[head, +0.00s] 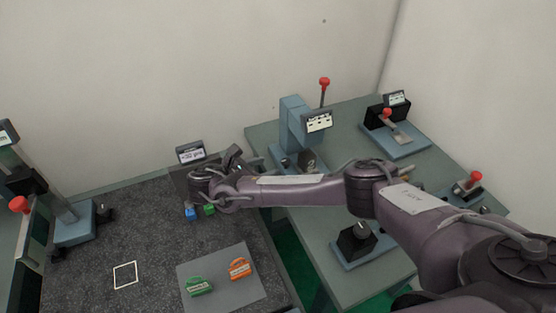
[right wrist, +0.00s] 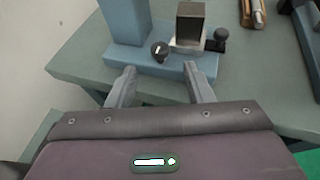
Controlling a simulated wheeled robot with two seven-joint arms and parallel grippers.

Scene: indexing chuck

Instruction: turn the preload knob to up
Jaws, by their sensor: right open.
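A small black knob (right wrist: 160,51) with a white mark sits on the front of a blue fixture base in the right wrist view. I take it as the preload knob; no label for it is readable, and its exact pointing direction is unclear. My right gripper (right wrist: 162,84) is open and empty. Its two fingers point toward the base, one on each side of the knob's line, with the knob ahead of the tips. In the head view the right gripper (head: 254,162) is left of the blue fixture (head: 292,124). My left gripper is not in view.
A dark square block (right wrist: 190,22) and a black round knob (right wrist: 221,38) stand close to the small knob. Green (head: 200,286) and orange (head: 240,268) pieces lie on a grey mat.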

